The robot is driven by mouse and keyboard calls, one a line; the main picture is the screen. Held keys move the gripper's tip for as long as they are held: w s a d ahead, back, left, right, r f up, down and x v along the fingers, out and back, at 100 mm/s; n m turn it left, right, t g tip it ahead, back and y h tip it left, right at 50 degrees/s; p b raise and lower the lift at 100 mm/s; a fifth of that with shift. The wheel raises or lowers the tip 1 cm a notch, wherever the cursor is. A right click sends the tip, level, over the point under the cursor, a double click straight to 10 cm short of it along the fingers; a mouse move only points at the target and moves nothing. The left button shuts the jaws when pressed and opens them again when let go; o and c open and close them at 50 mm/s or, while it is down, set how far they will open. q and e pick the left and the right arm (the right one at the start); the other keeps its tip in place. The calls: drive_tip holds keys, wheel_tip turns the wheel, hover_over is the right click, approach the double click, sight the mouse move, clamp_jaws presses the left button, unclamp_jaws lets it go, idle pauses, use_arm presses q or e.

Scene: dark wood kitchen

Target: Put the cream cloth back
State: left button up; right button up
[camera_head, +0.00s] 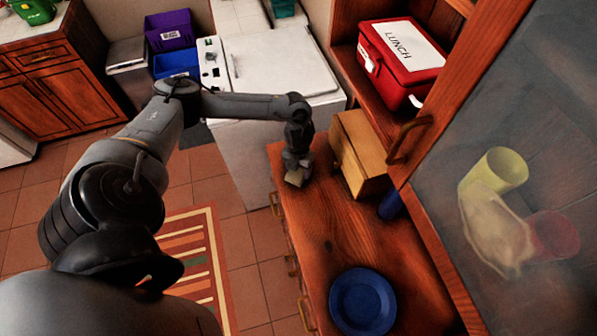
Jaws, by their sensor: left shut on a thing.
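A cream, cloth-like shape (494,228) shows behind the hazy glass cabinet door on the right, between a yellow cup and a red cup. My left gripper (297,171) is far to the left of it, over the far left part of the wooden counter. It points down and is shut on a small pale tan thing (295,178), mostly hidden by the fingers. I cannot tell what this thing is, or whether it touches the counter. My right gripper is not in view.
The wooden counter (345,232) holds a wooden box (361,152) right of my gripper, a dark blue cup (390,205) and a blue plate (362,302). A red lunch bag (403,62) stands in the open cabinet. The glass door (470,140) stands at the right. The middle counter is clear.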

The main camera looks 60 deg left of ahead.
use_arm(q)
drive_tip(key=shift+f, duration=0.1)
drive_tip(key=shift+f, duration=0.15)
drive_tip(key=o, duration=1)
